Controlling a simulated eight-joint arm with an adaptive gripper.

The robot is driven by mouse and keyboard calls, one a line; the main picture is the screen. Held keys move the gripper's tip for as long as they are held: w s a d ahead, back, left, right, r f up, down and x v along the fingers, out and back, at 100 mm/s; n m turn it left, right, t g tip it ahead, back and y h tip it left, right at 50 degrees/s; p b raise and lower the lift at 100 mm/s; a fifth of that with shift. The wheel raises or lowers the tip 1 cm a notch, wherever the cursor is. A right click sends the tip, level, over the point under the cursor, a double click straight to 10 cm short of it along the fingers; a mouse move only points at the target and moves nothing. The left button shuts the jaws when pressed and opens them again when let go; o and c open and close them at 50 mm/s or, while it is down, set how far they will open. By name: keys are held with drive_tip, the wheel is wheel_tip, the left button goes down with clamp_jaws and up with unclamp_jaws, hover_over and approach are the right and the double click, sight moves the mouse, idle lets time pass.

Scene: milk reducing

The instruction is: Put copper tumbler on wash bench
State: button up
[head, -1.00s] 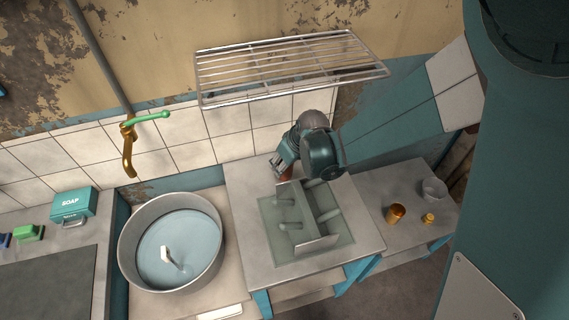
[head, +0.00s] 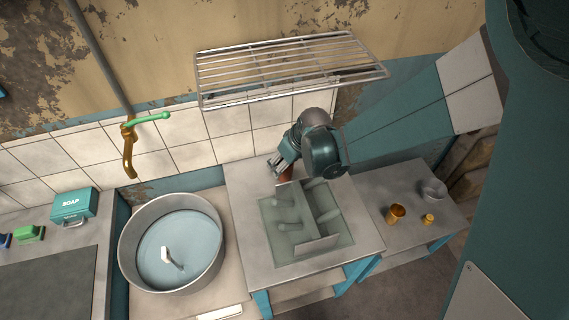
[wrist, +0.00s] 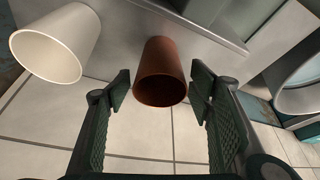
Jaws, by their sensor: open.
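A reddish-brown, copper-coloured tumbler (wrist: 160,72) stands between the two open fingers of my gripper (wrist: 160,88) in the wrist view, with a visible gap on each side. In the head view only a small brown part of this tumbler (head: 286,174) shows below my gripper (head: 277,166), at the back of the middle bench (head: 245,210). A shiny orange-gold cup (head: 396,213) stands on the right side table. The lower bench (head: 200,305) at the left carries a round metal tub (head: 128,262) of water.
A white cup (wrist: 58,45) stands beside the tumbler in the wrist view. A wire shelf (head: 290,70) hangs on the wall above. A small gold piece (head: 428,218) and grey cup (head: 434,189) are at right.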

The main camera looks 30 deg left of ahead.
drive_tip(key=shift+p+v, duration=0.4)
drive_tip(key=shift+v, duration=2.6)
